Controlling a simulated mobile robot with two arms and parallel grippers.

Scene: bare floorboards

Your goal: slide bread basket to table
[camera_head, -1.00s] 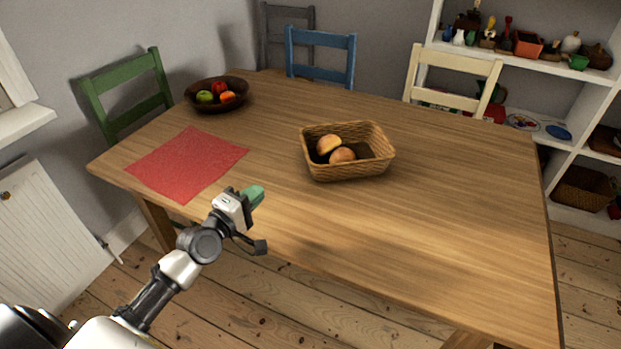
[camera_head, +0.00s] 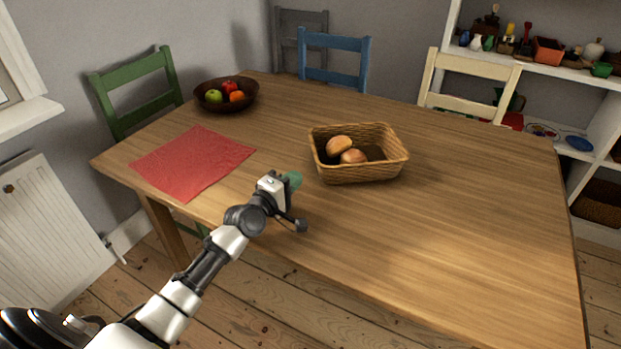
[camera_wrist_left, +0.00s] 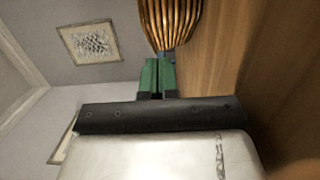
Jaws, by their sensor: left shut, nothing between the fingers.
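The wicker bread basket (camera_head: 362,172) stands upright on the wooden table (camera_head: 450,220), with two bread rolls (camera_head: 346,150) inside. My left gripper (camera_head: 293,180), with green fingertips, is low over the table at the basket's near left side. In the left wrist view the fingers (camera_wrist_left: 157,76) are shut and empty, pointing at the basket wall (camera_wrist_left: 165,22). The tips are very close to the wall; I cannot tell whether they touch it. My right gripper is not in view.
A red cloth (camera_head: 192,162) lies on the table's left part. A dark fruit bowl (camera_head: 226,104) stands behind it. Chairs surround the far sides, including a green one (camera_head: 137,92) and a blue one (camera_head: 335,59). The table's right half is clear.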

